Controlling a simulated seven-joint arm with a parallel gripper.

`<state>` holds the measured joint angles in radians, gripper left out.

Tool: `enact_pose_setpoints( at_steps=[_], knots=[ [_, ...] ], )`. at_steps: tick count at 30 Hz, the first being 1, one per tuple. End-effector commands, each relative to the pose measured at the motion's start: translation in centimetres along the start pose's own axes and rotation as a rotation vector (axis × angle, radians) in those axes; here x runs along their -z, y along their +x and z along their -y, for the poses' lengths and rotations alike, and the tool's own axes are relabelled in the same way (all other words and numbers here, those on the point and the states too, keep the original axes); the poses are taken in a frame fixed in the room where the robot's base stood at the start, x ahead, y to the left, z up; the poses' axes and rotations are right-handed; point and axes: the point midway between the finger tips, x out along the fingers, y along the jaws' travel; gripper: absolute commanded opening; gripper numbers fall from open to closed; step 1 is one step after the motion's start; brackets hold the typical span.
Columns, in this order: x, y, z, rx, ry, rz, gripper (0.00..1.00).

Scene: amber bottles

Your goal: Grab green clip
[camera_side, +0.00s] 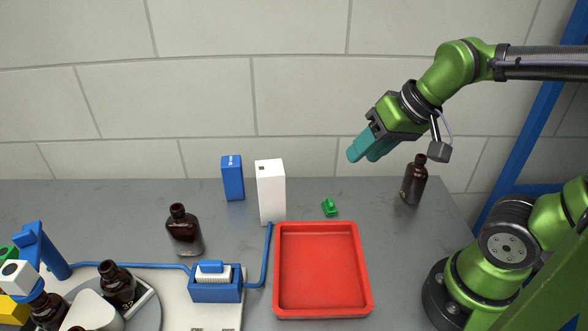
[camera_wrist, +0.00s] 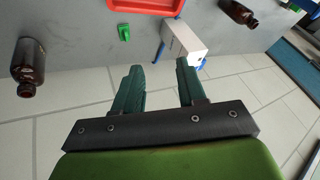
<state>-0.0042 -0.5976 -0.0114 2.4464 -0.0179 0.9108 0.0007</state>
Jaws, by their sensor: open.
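The green clip (camera_side: 329,207) lies on the grey table, behind the red tray and right of the white box. It also shows in the wrist view (camera_wrist: 124,32), ahead of my fingers and left of the white box. My gripper (camera_side: 362,148) is in the air above the back of the table, up and to the right of the clip, apart from it. In the wrist view my gripper (camera_wrist: 158,68) has its two teal fingers spread with nothing between them.
An amber bottle (camera_side: 414,180) stands right of the clip. A white box (camera_side: 271,192), a blue box (camera_side: 232,178) and another amber bottle (camera_side: 184,230) stand to the left. The empty red tray (camera_side: 322,313) lies in front. A blue fixture (camera_side: 216,290) stands beside the tray.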

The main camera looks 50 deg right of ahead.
Motion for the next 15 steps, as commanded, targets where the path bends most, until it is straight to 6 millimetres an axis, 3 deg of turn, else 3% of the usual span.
enact_pose_setpoints(
  at_steps=[9,15],
  knots=[
    [5.7,6.3,-1.8,-0.216,0.093,0.280,0.40],
    [8.3,8.9,-3.2,-0.342,0.158,0.376,0.40]
  ],
)
